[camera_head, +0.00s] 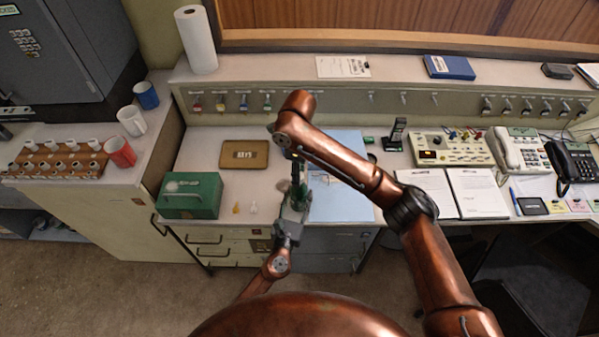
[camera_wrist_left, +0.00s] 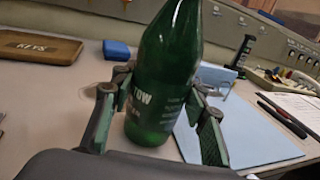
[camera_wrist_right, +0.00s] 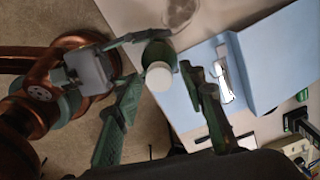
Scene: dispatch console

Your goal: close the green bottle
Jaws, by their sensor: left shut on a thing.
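The green bottle (camera_wrist_left: 160,85) stands upright on the desk in the left wrist view, with its top out of frame. My left gripper (camera_wrist_left: 158,108) is shut around its body; the left gripper also shows in the head view (camera_head: 293,208). In the right wrist view the bottle (camera_wrist_right: 156,50) is seen from above, with a round white cap (camera_wrist_right: 158,76) in line with its top. I cannot tell whether the cap is seated on the neck. My right gripper (camera_wrist_right: 160,76) points down over the bottle, its fingers open on either side of the cap with gaps.
A green box (camera_head: 190,196) and a brown keys tray (camera_head: 244,154) lie left of the bottle. A blue folder (camera_head: 340,190) lies beside it on the right. An open binder (camera_head: 450,192) and phones (camera_head: 520,150) are further right. Small items lie near the desk's front edge.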

